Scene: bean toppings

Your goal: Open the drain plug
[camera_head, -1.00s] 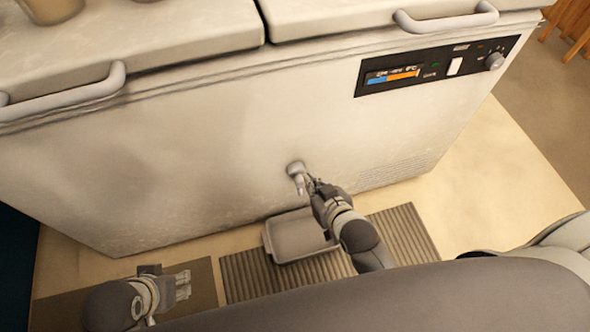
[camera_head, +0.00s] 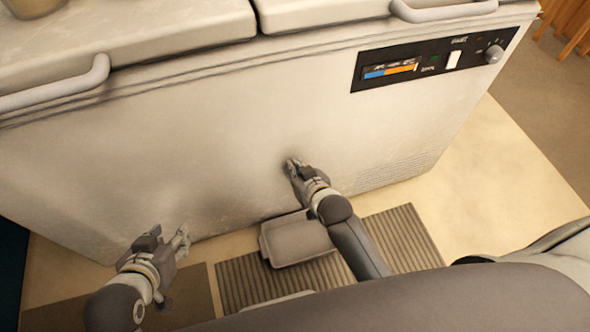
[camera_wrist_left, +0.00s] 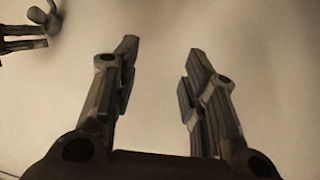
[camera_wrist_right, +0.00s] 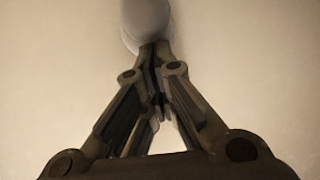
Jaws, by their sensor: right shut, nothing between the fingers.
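The drain plug is a pale rounded knob low on the front of the white chest freezer (camera_head: 150,150). In the right wrist view the plug (camera_wrist_right: 146,18) is just beyond my fingertips; in the left wrist view it (camera_wrist_left: 40,20) shows at the upper left beside my right fingers. My right gripper (camera_head: 291,166) is shut and empty, its tips at the plug, mostly covering it in the head view. I cannot tell whether they touch. My left gripper (camera_head: 184,238) is open and empty in front of the freezer wall, left of the plug; its spread fingers (camera_wrist_left: 161,52) show nothing between them.
A shallow grey tray (camera_head: 266,248) lies on the floor below the plug, partly on a ribbed mat (camera_head: 408,235). A brown mat (camera_head: 195,295) lies to the left. The control panel (camera_head: 435,62) is at the upper right, lid handles (camera_head: 65,90) above. Floor at right is clear.

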